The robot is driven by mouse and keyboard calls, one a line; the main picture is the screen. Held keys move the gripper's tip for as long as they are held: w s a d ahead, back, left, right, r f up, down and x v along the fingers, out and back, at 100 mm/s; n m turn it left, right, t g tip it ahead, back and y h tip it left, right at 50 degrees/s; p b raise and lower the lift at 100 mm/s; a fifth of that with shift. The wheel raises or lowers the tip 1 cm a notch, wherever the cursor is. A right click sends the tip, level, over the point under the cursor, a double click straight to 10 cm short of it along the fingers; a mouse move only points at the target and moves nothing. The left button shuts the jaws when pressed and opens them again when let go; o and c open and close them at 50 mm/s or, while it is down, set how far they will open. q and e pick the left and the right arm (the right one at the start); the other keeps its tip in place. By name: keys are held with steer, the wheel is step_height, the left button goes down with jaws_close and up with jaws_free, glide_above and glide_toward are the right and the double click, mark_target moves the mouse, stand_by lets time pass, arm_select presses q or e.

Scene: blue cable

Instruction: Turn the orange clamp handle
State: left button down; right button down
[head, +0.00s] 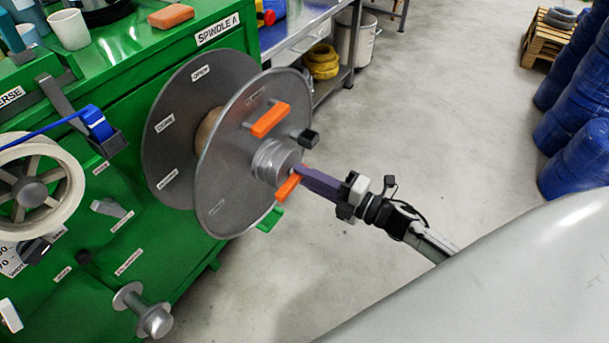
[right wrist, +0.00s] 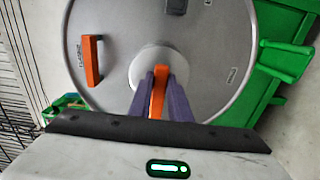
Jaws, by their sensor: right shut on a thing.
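The orange clamp handle (head: 287,188) sits at the hub (head: 275,162) of a grey reel flange (head: 235,160) on the green machine. My right gripper (head: 301,175), with purple fingers, reaches it from the right and is shut on it. In the right wrist view the orange handle (right wrist: 158,88) stands between the two purple fingers (right wrist: 158,98), in front of the round hub. The fingers hide part of the handle. My left gripper is not in view.
A second orange handle (head: 270,120) is fixed on the flange above the hub; it also shows in the right wrist view (right wrist: 91,61). A black knob (head: 308,138) and a green lever (head: 270,219) are close by. Blue barrels (head: 575,150) stand at right. Floor between is clear.

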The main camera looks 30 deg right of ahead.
steer(key=c, duration=1.6)
jaws_free()
steer(key=shift+c, duration=0.2)
steer(key=v, duration=1)
steer(key=shift+s, duration=0.2)
